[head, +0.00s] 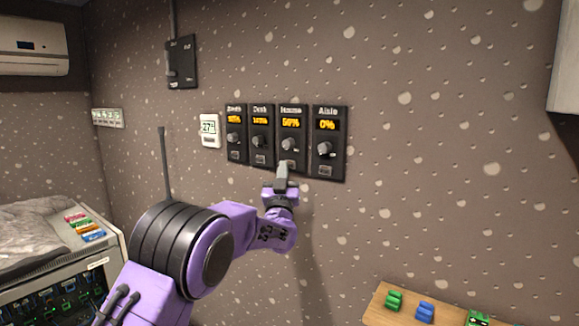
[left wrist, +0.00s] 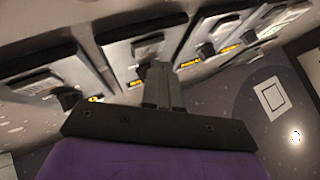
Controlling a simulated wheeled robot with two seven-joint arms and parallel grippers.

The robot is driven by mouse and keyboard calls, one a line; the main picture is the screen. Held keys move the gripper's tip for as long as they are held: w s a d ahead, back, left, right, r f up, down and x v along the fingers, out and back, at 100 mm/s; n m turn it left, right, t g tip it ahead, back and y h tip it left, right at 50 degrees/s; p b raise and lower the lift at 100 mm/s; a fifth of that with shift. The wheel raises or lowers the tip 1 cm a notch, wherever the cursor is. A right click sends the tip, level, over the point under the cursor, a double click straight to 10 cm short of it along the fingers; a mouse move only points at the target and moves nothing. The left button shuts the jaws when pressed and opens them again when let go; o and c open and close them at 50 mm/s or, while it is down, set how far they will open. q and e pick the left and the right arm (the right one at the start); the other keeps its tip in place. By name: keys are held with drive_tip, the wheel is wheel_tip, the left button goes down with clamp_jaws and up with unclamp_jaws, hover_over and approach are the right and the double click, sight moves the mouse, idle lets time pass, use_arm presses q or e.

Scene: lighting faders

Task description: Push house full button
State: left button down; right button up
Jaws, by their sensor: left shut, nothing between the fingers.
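The House dimmer panel (head: 291,137) is the third of the black wall panels, with an orange display that appears to read 50% and a grey knob (head: 288,143). Its lower button is hidden behind my left gripper. My left gripper (head: 284,166) is shut and empty, its tips at the lower part of the House panel. In the left wrist view the shut fingers (left wrist: 159,80) point at the row of panels; I cannot tell whether they touch the button. My right gripper is not in view.
Booth and Desk panels are left of House, and the Aisle panel (head: 326,143) at 0% is right. A thermostat (head: 210,131) and a black switch box (head: 181,61) are also on the wall. A wooden shelf (head: 410,312) with coloured blocks is at lower right.

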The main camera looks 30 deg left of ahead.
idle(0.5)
use_arm(q)
drive_tip(key=shift+w, duration=0.45)
drive_tip(key=shift+s+b, duration=0.45)
drive_tip(key=shift+b, duration=0.05)
drive_tip(key=s+b, duration=0.3)
drive_tip(key=s, duration=0.3)
drive_tip(key=shift+a, duration=0.2)
